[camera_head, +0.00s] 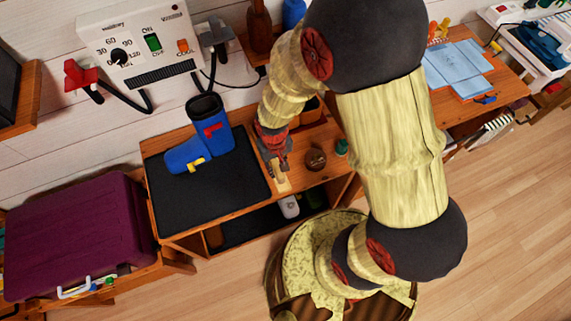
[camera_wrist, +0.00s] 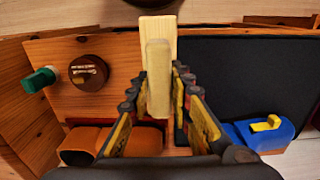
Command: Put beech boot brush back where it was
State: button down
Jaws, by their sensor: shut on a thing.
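The beech boot brush (camera_wrist: 158,78) is a pale wooden piece between the fingers of my gripper (camera_wrist: 158,92) in the wrist view. My gripper is shut on it. In the head view my gripper (camera_head: 273,160) points down over the wooden bench (camera_head: 260,216), just right of the black mat (camera_head: 205,214). The pale end of the brush (camera_head: 284,185) shows below the fingers near the bench's front edge. Whether the brush touches the bench top, I cannot tell. Its bristles are not visible.
Right of my gripper are a round brown tin (camera_head: 315,158) and a green-capped item (camera_head: 341,147). A blue boot (camera_head: 204,134) stands on the mat. An orange-brown object (camera_wrist: 110,142) lies close left of the fingers. A purple case (camera_head: 78,238) stands at left.

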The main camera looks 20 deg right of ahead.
jog(key=shift+w+d+f+b, duration=0.65)
jog(key=shift+w+d+f, duration=0.15)
jog(key=shift+f, duration=0.85)
jog(key=shift+w+d+f+b, duration=0.65)
jog(key=shift+w+d+f, duration=0.2)
jog(key=shift+f, duration=0.75)
jog(key=shift+w+d+f+b, duration=0.65)
jog(key=shift+w+d+f, duration=0.15)
jog(key=shift+f, duration=0.85)
jog(key=shift+f, duration=0.2)
jog(key=c, duration=1.6)
grip_release()
jog(key=shift+r, duration=0.1)
